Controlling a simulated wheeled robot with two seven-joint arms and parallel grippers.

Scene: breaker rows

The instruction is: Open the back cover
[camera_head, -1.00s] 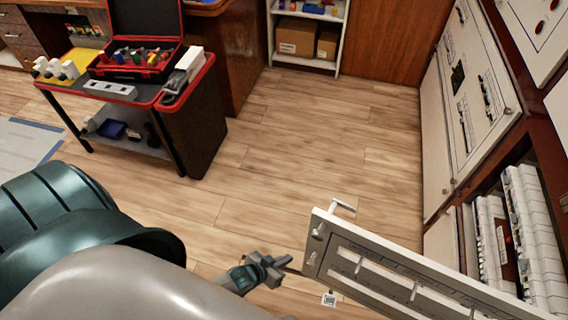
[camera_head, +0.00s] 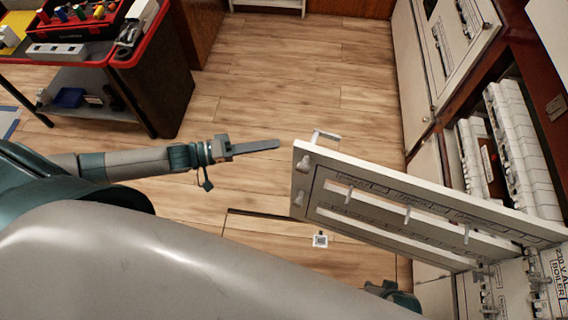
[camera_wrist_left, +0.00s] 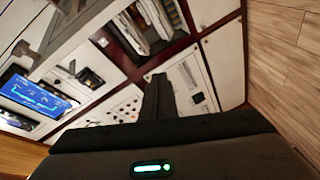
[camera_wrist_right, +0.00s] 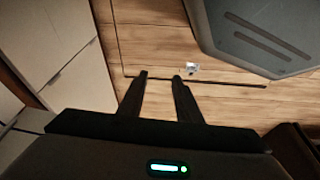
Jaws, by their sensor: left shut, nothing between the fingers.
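A white cover panel (camera_head: 325,215) with long slots and small knobs stands swung out from the cabinet, reaching over the floor. A handle (camera_head: 322,136) sticks up at its free end. The opening behind it shows rows of white breakers (camera_head: 520,150). I cannot tell for sure that this panel is the back cover. My left gripper (camera_head: 278,144) is shut and empty, left of the panel's free end and apart from it. In the left wrist view its closed fingers (camera_wrist_left: 158,78) point toward the cabinet. My right gripper (camera_wrist_right: 160,75) is open and empty over the floor.
The wooden floor (camera_head: 270,80) behind the panel is clear. A tool cart (camera_head: 150,90) stands at the upper left with a red-and-black toolbox (camera_head: 75,20). The cabinet (camera_head: 415,70) fills the right side. A small white marker (camera_head: 320,240) lies on the floor.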

